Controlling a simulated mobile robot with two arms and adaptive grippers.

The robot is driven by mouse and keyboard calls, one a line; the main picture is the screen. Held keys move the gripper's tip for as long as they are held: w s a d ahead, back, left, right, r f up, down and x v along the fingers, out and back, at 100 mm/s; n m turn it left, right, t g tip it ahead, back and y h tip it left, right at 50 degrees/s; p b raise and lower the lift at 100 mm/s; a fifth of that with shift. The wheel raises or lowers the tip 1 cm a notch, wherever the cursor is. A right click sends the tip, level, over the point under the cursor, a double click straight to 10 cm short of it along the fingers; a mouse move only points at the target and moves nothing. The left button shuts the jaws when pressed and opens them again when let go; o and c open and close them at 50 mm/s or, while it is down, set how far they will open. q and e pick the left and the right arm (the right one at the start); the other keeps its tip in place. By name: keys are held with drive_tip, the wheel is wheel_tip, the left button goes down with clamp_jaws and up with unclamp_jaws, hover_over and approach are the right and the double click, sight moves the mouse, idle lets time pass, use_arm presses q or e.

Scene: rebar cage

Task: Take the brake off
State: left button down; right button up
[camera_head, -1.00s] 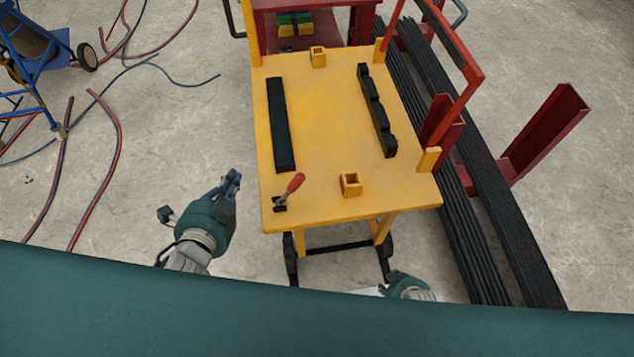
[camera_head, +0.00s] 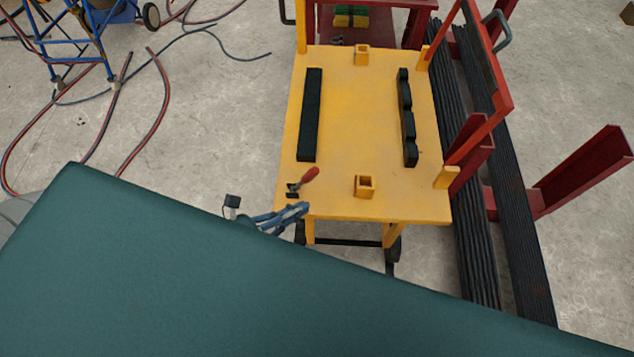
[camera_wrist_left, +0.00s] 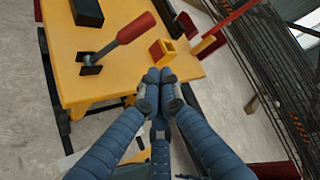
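The brake is a small toggle lever with a red handle (camera_head: 309,174) on a dark base at the near left corner of the yellow cart top (camera_head: 357,110). The handle slants up and to the right. In the left wrist view the red handle (camera_wrist_left: 136,28) also leans up and right from its black base (camera_wrist_left: 90,66). My left gripper (camera_head: 302,209) is just in front of the lever, near the cart's front edge, apart from the handle. Its blue fingertips (camera_wrist_left: 160,75) are together with nothing between them. My right gripper does not show.
A black bar (camera_head: 310,115) and a notched black bar (camera_head: 407,118) lie on the cart. A square yellow socket (camera_head: 364,186) stands right of the lever. Long dark rebar (camera_head: 475,200) and a red post (camera_head: 590,170) are at the right.

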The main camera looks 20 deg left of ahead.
sight(304, 181)
use_arm(q)
drive_tip(key=p+x, duration=0.2)
drive_tip(key=x, duration=0.8)
drive_tip(key=shift+w+r, duration=0.1)
drive_tip(key=shift+w, duration=0.15)
drive_tip(key=a, duration=0.1)
drive_tip(key=a+r+p, duration=0.1)
drive_tip(key=shift+s+a, duration=0.2)
drive_tip(key=shift+a, duration=0.1)
drive_tip(key=shift+s+a+r, duration=0.1)
drive_tip(key=shift+a+r, duration=0.25)
drive_tip(key=shift+a, duration=0.25)
